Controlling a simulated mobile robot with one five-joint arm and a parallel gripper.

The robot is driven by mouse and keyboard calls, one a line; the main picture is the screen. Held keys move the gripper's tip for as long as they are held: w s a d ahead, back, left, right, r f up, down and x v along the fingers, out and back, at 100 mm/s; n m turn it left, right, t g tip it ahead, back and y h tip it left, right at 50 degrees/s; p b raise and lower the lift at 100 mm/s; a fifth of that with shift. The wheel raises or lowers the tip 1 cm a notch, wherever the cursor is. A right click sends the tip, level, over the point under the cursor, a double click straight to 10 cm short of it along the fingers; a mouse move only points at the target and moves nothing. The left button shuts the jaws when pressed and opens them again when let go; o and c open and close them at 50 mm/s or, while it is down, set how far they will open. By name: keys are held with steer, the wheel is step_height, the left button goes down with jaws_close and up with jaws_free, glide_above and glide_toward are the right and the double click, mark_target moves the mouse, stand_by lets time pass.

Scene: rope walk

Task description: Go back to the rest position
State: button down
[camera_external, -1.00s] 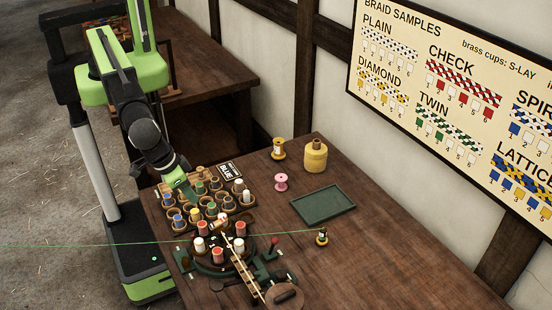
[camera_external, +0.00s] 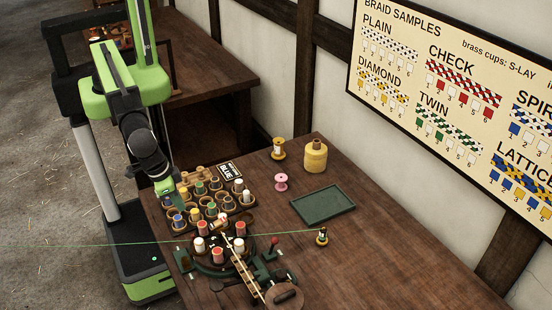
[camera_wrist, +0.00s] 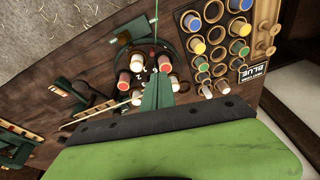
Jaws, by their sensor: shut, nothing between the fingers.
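In the wrist view the shut fingers (camera_wrist: 157,93) point toward the braiding stand and the rack. My arm reaches down from the green column at the left of the outside view.
The rack holds several coloured bobbins. A round braiding stand (camera_external: 187,262) with red and white bobbins stands in front. A thin green line crosses the scene.

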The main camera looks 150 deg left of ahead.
steer(key=s+d+f+m+h, duration=0.1)
steer(key=s+m, duration=0.3)
steer(key=m, duration=0.4)
steer(key=s+d+f+m+h+b, duration=0.1)
steer(key=s+d+m, duration=0.3)
steer(key=m, duration=0.4)
steer(key=shift+s+d+f+h, duration=0.4)
steer(key=shift+s+f, duration=0.1)
steer(key=shift+f, duration=0.3)
